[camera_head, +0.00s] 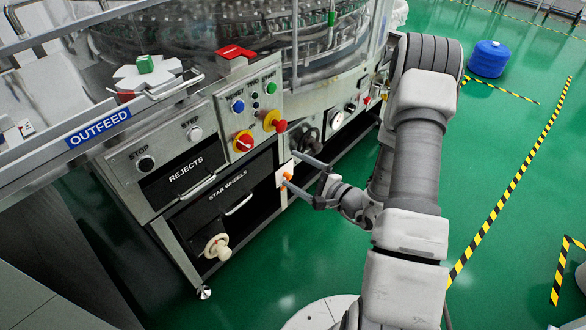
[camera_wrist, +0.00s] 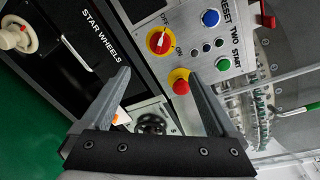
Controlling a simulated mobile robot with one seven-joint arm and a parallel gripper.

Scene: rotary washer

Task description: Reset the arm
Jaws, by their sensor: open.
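My gripper (camera_head: 289,168) is in front of the washer's front panel, at the right side of the star wheels drawer (camera_head: 228,192). Its two fingers are spread and point at the machine, with nothing seen between them. In the wrist view my gripper (camera_wrist: 159,73) is open below the red emergency button on its yellow base (camera_wrist: 181,87). A small orange part (camera_head: 287,176) on a white plate shows close to the fingers, and it is partly hidden behind a finger in the wrist view (camera_wrist: 122,117). I cannot tell whether a finger touches it.
The control panel holds a red and yellow rotary switch (camera_head: 243,141), a blue button (camera_head: 238,106) and other buttons. A handwheel (camera_head: 310,140) and a pale knob (camera_head: 217,247) stick out from the front.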

